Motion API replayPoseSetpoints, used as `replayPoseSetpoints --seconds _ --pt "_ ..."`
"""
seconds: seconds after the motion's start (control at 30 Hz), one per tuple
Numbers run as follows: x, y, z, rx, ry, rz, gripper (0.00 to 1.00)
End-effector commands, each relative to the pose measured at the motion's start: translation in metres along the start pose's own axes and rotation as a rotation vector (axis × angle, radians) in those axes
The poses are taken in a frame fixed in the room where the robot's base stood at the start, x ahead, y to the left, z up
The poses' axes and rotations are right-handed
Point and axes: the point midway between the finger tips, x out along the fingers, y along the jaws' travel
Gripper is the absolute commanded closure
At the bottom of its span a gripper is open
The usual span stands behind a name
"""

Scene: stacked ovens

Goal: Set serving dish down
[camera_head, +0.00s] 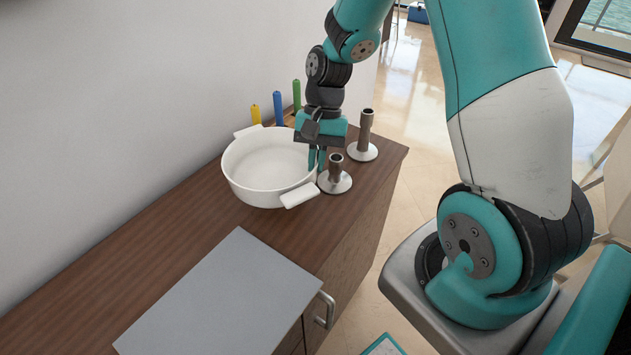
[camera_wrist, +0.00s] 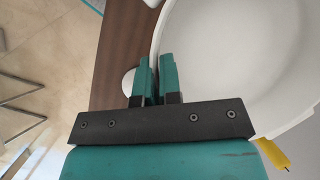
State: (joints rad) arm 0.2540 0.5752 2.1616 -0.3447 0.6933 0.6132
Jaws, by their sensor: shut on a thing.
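The serving dish (camera_head: 262,168) is a round white bowl with two side handles. It appears to rest upright on the wooden cabinet top (camera_head: 190,232). My gripper (camera_head: 317,160) is at the dish's right rim, fingers pointing down, shut on the rim. In the wrist view the fingers (camera_wrist: 156,80) are close together at the edge of the white dish (camera_wrist: 235,60). The dish's inside is empty. The fingers hide a small part of the rim, and I cannot see the dish's underside.
Two metal candlesticks (camera_head: 335,175) (camera_head: 364,138) stand just right of the dish. Yellow (camera_head: 256,115), blue (camera_head: 278,108) and green (camera_head: 297,95) upright handles stand behind it by the wall. A flat grey panel (camera_head: 225,300) lies in front. Bare wood is free to the left.

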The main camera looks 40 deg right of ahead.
Motion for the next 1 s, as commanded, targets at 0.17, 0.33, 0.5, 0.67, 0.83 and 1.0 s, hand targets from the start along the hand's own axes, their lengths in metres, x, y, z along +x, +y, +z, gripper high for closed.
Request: replayPoseSetpoints --seconds 0.17,0.33,0.5,0.67,0.83,1.0 --pt "0.017 0.001 -0.007 -0.001 0.001 -0.001 1.00" --pt "0.032 0.004 -0.013 -0.001 -0.001 0.000 1.00" --pt "0.051 0.005 -0.021 -0.001 0.000 -0.002 1.00" --pt "0.053 0.006 -0.023 -0.003 0.002 -0.002 1.00" --pt "0.054 0.006 -0.023 -0.002 0.002 -0.002 1.00" --pt "0.055 0.006 -0.023 0.000 0.001 0.000 0.70"
